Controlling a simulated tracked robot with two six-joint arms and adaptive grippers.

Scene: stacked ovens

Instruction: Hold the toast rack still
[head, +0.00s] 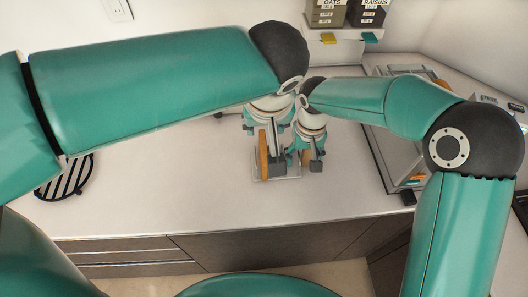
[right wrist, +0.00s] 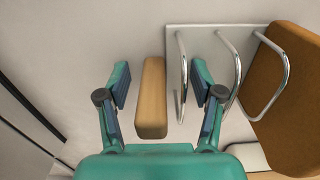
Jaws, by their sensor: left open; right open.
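The toast rack (head: 290,178) stands on the counter, a grey plate with metal wire loops. In the right wrist view, the rack (right wrist: 202,36) has a brown toast slice (right wrist: 292,85) among its loops on the right. A tan wooden block (right wrist: 152,98), apparently the rack's handle, lies along the plate's left edge. My right gripper (right wrist: 162,92) is open, its fingers on either side of the block and the nearest loop. My left gripper (head: 272,160) is open at the rack's toast end in the head view; whether it touches the toast is unclear.
A black wire trivet (head: 68,178) lies at the left. A metal appliance (head: 400,150) stands at the right, partly behind my right arm. Oats and raisins bins (head: 327,14) sit on a shelf at the back. The counter in front of the rack is clear.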

